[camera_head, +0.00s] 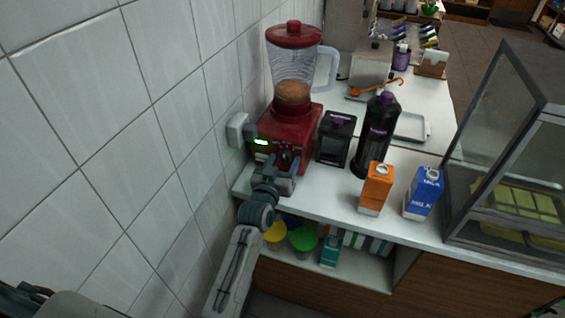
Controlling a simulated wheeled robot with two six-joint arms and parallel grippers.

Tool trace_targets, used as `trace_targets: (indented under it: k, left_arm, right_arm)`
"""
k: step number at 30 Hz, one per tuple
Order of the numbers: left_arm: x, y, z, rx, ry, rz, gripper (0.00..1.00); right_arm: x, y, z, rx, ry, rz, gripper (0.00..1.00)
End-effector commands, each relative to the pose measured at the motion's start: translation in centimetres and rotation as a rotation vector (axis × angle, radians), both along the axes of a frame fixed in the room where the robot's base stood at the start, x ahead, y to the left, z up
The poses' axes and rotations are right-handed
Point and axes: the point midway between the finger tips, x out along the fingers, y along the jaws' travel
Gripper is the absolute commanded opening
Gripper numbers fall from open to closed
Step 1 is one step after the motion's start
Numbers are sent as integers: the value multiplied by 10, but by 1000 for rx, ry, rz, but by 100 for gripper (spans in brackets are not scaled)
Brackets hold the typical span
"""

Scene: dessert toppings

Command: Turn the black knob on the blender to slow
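The red blender (292,133) stands on the white counter at the left, near the tiled wall. Its clear jar (293,72) has a red lid and holds a brown mix. A green light (261,142) shows on the front of the base. The black knob is hidden or cannot be told apart from the dark gripper fingers. Whether the fingers are open or shut on it cannot be seen.
Right of the blender stand a black container (335,138), a dark bottle (376,136), an orange carton (376,188) and a blue carton (423,194). A glass case (510,150) closes off the right. A shelf below the counter (330,205) holds bowls and boxes.

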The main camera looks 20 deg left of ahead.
Motion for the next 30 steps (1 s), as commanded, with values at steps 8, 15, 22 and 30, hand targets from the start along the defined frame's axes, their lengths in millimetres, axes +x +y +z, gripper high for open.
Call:
trace_targets:
  k: [8, 15, 22, 30]
  left_arm:
    - [0, 0, 1, 0, -2, 0, 59]
    - [-27, 1, -2, -1, -2, 0, 59]
    - [-74, 2, -3, -2, -1, 1, 59]
    - [-105, 3, -1, -2, -1, 0, 59]
  right_arm:
    - [0, -1, 0, 0, 0, 0, 0]
    - [0, 0, -10, 0, 0, 0, 0]
    - [0, 1, -23, 2, 2, -1, 0]
    - [3, 4, -29, 4, 0, -2, 0]
